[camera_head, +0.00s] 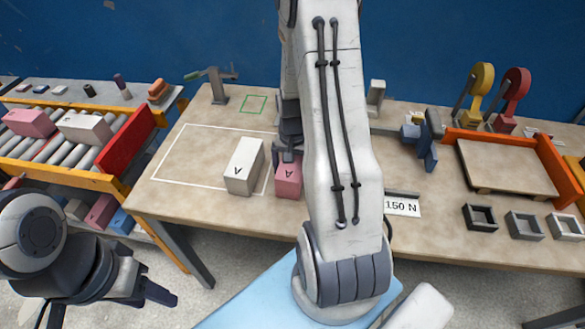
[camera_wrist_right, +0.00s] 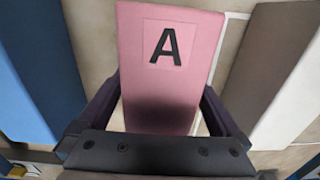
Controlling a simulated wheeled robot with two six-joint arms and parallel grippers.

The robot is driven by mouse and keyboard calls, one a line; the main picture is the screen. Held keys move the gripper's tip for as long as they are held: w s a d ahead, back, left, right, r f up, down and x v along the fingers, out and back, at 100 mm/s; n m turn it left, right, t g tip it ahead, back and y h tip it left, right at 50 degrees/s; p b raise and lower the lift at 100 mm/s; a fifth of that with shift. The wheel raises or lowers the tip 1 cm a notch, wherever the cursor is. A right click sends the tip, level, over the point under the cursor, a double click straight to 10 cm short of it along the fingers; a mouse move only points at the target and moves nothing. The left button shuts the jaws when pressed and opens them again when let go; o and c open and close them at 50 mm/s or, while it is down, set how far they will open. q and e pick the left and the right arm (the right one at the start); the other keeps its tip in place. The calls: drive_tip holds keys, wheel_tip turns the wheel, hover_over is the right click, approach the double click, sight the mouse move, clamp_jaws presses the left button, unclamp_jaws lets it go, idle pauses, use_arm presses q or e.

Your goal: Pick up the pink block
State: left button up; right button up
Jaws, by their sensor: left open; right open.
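A pink block (camera_head: 288,177) marked with a black A stands on the table, partly hidden behind my right arm. It fills the middle of the right wrist view (camera_wrist_right: 168,70). My right gripper (camera_head: 288,150) is open at the pink block, with one finger on each side of it in the wrist view. Whether the fingers touch it I cannot tell. A white block (camera_head: 243,167), also marked A, stands just left of the pink one. My left gripper (camera_head: 150,294) is open and empty at the lower left, away from the table top.
Another pink block (camera_head: 28,122) and a white block (camera_head: 83,129) lie on the roller conveyor at left. The white outlined area (camera_head: 190,155) is mostly bare.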

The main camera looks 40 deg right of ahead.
drive_tip(key=shift+f, duration=0.1)
drive_tip(key=shift+c, duration=0.3)
drive_tip(key=c, duration=1.5)
clamp_jaws()
